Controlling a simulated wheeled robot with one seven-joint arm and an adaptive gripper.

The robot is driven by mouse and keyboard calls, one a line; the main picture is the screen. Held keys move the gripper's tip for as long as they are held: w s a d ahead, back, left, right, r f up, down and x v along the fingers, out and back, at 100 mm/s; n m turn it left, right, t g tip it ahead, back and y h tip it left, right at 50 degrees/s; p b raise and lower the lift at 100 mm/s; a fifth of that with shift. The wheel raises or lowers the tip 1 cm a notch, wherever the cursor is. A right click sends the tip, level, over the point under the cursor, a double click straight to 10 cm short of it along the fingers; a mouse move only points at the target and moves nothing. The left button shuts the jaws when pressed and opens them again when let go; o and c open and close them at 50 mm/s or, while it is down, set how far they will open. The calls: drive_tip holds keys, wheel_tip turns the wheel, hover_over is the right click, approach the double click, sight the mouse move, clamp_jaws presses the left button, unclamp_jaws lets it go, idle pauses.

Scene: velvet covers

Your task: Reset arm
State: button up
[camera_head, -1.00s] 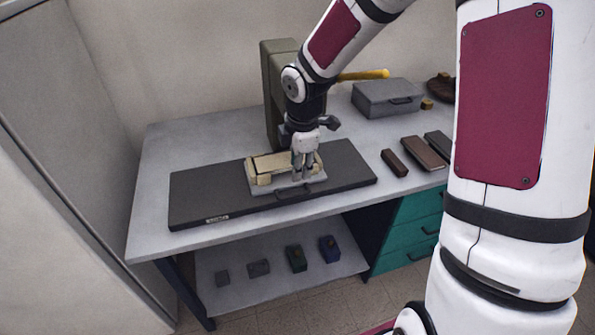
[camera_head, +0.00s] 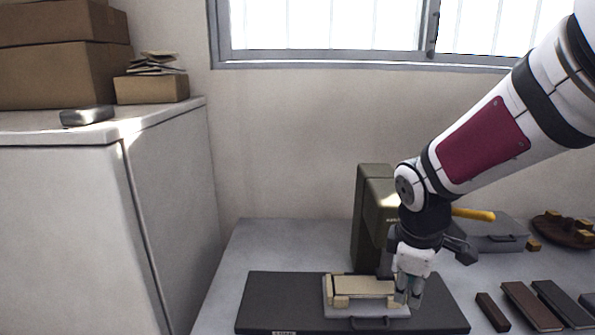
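My gripper (camera_head: 408,296) points down at the right end of a cream block-like piece (camera_head: 362,285). The piece sits on a pale grey tray with a handle (camera_head: 345,310), which lies on a dark flat board (camera_head: 275,300) on the workbench. My fingertips overlap the right end of the piece in the picture. I cannot tell whether they touch it or how far apart they are. My arm reaches in from the upper right.
An olive upright machine (camera_head: 372,215) stands just behind the gripper. A grey case (camera_head: 495,232), a yellow bar (camera_head: 474,214) and several dark blocks (camera_head: 528,305) are to the right. A tall pale cabinet (camera_head: 170,210) stands at left, bearing cardboard boxes (camera_head: 60,75). A window (camera_head: 330,30) is behind.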

drive_tip(key=s+a+r+m+t+y, duration=0.1)
drive_tip(key=s+r+m, duration=0.3)
drive_tip(key=s, duration=0.5)
drive_tip(key=s+r+m+t, duration=0.1)
drive_tip(key=s+r+m, duration=0.4)
drive_tip(key=s+m, duration=0.3)
drive_tip(key=shift+s+a+r+y, duration=0.25)
drive_tip(key=shift+s+a+y, duration=0.15)
drive_tip(key=shift+s, duration=0.7)
